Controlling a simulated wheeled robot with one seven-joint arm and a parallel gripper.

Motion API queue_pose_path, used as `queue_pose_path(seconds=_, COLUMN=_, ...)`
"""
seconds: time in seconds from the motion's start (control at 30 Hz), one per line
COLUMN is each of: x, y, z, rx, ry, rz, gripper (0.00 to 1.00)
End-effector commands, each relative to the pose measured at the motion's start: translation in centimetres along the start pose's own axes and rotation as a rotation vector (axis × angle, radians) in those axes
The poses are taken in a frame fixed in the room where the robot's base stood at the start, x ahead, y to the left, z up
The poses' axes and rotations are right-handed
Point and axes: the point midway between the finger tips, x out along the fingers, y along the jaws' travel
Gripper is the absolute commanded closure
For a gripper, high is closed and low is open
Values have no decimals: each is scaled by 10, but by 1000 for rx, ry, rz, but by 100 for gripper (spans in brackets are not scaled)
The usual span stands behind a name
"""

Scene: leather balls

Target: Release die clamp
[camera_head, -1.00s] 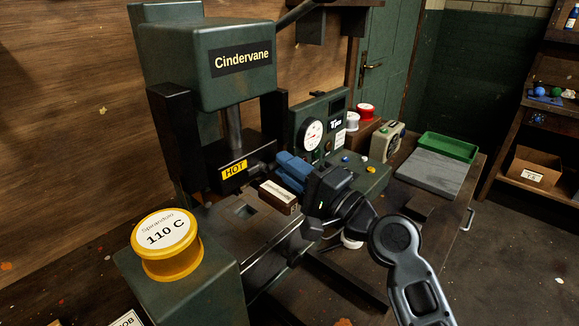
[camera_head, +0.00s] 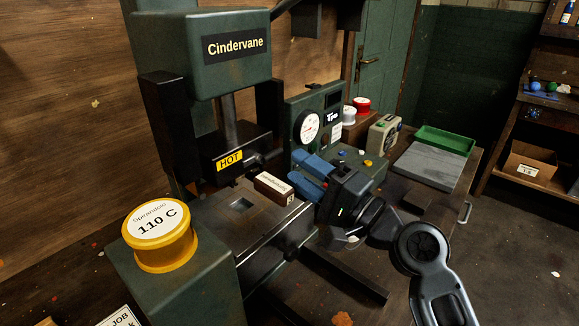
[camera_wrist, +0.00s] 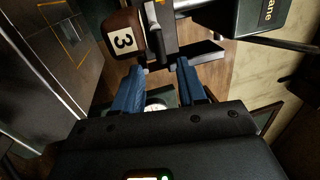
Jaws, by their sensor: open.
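The green Cindervane press (camera_head: 228,95) stands at the left, with a dark block labelled HOT (camera_head: 229,160) under its ram. A dark lever-like part (camera_head: 263,160) sticks out at the right of this block; I cannot tell for sure whether it is the die clamp. A brown block with a cream label (camera_head: 273,187) lies on the press bed in front. In the wrist view the brown block shows a 3 (camera_wrist: 123,41), beside a grey and black bar. My gripper (camera_head: 297,173) is open and empty, its blue fingers (camera_wrist: 160,78) apart, right of the brown block.
A yellow 110 C drum (camera_head: 160,237) stands on the near-left pedestal. A green gauge box (camera_head: 318,120) stands behind my gripper. A green tray (camera_head: 445,140) and a grey slab (camera_head: 430,166) lie to the right. The floor at the right is clear.

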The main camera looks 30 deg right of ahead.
Motion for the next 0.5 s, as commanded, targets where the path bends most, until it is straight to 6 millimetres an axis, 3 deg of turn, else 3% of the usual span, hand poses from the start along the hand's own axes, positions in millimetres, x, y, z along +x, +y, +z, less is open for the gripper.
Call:
queue_pose_path(seconds=0.2, x=-30, y=2, z=0, rx=0, ry=0, rz=0, gripper=59)
queue_pose_path(seconds=0.5, x=-36, y=0, z=0, rx=1, ry=-2, rz=0, gripper=59)
